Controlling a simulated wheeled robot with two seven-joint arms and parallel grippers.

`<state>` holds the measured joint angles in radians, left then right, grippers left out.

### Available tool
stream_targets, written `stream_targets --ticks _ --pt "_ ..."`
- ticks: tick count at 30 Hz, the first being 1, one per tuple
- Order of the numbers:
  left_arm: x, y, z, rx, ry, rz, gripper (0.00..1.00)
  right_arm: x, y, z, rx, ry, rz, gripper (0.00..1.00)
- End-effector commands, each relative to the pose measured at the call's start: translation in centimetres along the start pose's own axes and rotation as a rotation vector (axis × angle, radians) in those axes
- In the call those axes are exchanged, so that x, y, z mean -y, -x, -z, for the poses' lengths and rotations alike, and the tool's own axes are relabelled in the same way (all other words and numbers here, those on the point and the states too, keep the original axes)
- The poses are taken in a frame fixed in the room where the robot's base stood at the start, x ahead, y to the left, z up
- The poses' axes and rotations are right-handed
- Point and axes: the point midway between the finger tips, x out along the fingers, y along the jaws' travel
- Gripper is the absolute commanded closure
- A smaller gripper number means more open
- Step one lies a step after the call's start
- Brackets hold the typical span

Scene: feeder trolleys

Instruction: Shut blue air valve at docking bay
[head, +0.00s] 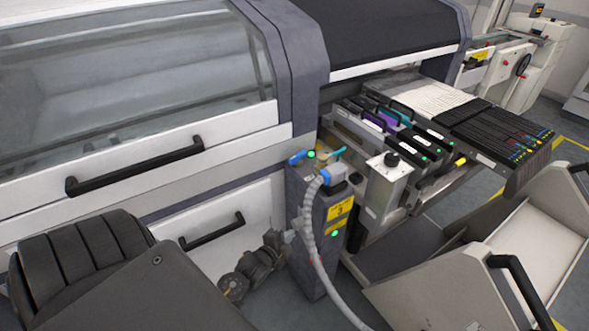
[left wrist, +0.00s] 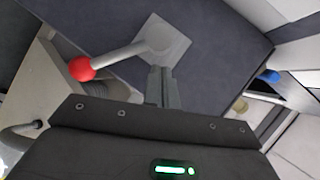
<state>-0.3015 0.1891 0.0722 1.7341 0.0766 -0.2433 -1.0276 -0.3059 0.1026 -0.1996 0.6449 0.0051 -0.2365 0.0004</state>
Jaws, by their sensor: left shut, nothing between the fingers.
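The blue air valve handle (head: 298,157) is on top of the dark docking post (head: 308,215), left of a green light. It seems to lie across the post top, pointing left; its exact angle is hard to tell. A blue tip (left wrist: 268,76), likely the same handle, shows at the right of the left wrist view. My left gripper (head: 287,238) is low beside the post's left side, below the valve. In the left wrist view its fingers (left wrist: 163,75) are shut and empty, close to a grey plate with a red-knobbed lever (left wrist: 80,68). My right gripper is not in view.
A grey hose (head: 310,230) with a blue-grey plug (head: 335,174) runs down the post's front. A teal piece (head: 341,150) is behind it. Feeder cassettes (head: 400,130) stand to the right. A trolley (head: 520,240) is at the lower right.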

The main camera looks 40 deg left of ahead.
Motion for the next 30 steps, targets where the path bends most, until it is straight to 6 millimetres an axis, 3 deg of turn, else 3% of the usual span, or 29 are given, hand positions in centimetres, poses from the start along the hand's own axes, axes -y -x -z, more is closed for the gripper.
stream_targets --ticks 1,3,6,9,14,20,30 --pt "4.4 0.5 1.0 -0.021 -0.070 0.089 1.00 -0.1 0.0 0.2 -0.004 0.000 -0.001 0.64" --pt "9.1 1.6 2.1 -0.035 -0.160 0.185 1.00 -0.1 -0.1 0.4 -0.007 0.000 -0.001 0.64" --pt "13.6 3.0 3.2 -0.041 -0.250 0.283 1.00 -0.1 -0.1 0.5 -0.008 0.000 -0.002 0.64" --pt "15.9 3.9 3.8 -0.041 -0.299 0.334 1.00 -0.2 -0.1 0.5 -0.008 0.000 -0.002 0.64" --pt "16.7 4.2 4.0 -0.040 -0.316 0.352 1.00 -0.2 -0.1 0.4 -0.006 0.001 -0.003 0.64" --pt "17.3 2.7 4.2 -0.040 -0.314 0.352 1.00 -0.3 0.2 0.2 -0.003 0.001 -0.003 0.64" --pt "19.6 -3.7 4.8 -0.039 -0.312 0.351 1.00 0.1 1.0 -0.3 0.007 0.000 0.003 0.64"
